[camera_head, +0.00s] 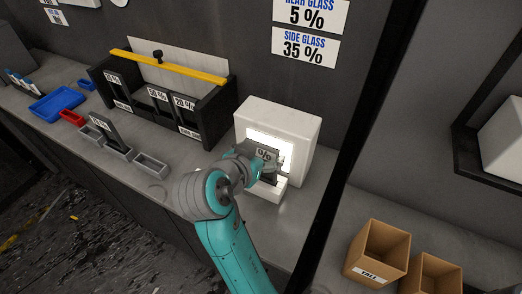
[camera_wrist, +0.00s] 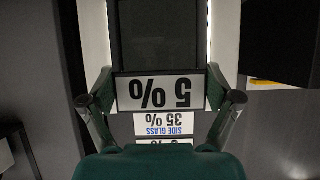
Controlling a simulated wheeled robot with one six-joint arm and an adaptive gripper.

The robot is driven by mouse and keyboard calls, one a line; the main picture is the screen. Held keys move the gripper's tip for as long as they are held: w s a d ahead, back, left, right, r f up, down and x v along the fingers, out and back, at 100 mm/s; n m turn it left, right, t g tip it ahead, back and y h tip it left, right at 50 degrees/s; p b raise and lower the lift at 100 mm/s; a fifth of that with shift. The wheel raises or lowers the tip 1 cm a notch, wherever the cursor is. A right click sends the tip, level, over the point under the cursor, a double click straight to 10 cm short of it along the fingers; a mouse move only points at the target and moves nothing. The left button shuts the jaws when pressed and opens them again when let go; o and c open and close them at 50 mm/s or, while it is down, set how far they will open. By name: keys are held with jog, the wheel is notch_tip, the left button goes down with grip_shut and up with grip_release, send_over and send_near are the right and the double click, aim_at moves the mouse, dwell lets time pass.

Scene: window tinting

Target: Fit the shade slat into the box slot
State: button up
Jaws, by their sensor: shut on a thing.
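The white box (camera_head: 301,118) stands on the bench with a brightly lit opening in its front and a small white ledge (camera_head: 268,190) below. My gripper (camera_head: 266,158) is in front of this opening, shut on the shade slat (camera_head: 262,152). In the wrist view, both fingers grip the slat's label end (camera_wrist: 160,92), one at each side. The label reads "5 %" upside down, and the slat's dark pane (camera_wrist: 158,35) lies between bright white strips. The slot is hidden, and I cannot tell whether the slat is inside it.
A black rack (camera_head: 214,113) with labelled slats and a yellow bar (camera_head: 168,66) stands left of the box. Small grey trays (camera_head: 151,163), one with a dark slat upright (camera_head: 105,131), are farther left. Cardboard boxes (camera_head: 379,250) are at lower right. Wall signs include "SIDE GLASS 35 %" (camera_head: 306,48).

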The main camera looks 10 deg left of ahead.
jog(key=shift+f, duration=0.85)
jog(key=o, duration=1)
jog(key=v, duration=1.2)
